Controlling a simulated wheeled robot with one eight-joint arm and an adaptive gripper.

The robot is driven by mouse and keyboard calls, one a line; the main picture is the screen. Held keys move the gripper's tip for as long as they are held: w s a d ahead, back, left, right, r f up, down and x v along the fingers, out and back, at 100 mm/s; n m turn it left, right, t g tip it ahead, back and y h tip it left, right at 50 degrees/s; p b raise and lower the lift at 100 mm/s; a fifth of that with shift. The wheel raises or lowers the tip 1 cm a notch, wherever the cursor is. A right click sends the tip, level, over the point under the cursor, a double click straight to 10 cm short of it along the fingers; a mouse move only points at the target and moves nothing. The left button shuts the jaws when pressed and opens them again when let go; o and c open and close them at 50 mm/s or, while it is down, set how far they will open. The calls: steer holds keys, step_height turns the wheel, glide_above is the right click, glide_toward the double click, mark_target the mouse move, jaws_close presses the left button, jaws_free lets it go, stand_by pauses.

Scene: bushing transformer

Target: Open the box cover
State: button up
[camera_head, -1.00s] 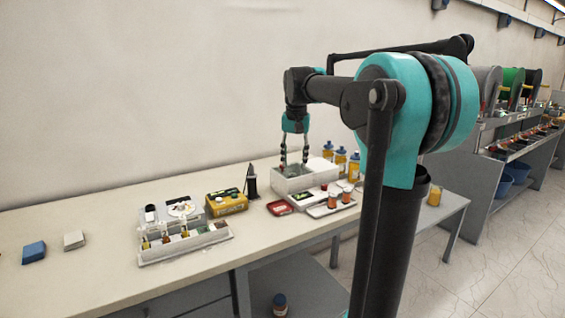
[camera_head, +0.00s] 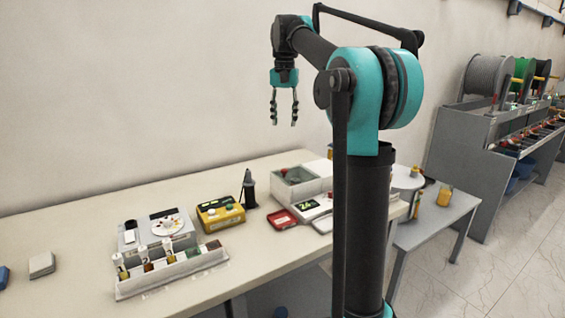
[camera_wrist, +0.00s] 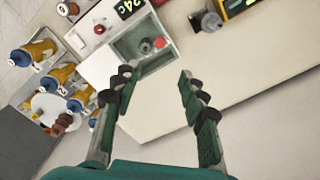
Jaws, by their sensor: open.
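The white box (camera_head: 303,187) stands on the bench in the head view, with a grey-green recess in its top. In the wrist view the white box (camera_wrist: 113,50) shows a dark knob and a red round part within the recess. I cannot tell whether a clear cover lies over the recess; a plain white section adjoins it. My gripper (camera_head: 284,122) is raised well above the bench, pointing down, apart from the box. Its two fingers are spread and empty, and they also show in the wrist view (camera_wrist: 156,74).
A yellow meter (camera_head: 220,214), a black stand (camera_head: 249,189) and a red tray (camera_head: 283,220) sit near the box. A white rack (camera_head: 172,268) stands at the front left. Yellow bottles with blue caps (camera_wrist: 60,75) stand beside the box.

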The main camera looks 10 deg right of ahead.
mark_target(295, 170)
step_height(295, 170, down, 17)
steer(key=shift+f, duration=0.15)
stand_by(0.5)
jaws_close()
stand_by(0.3)
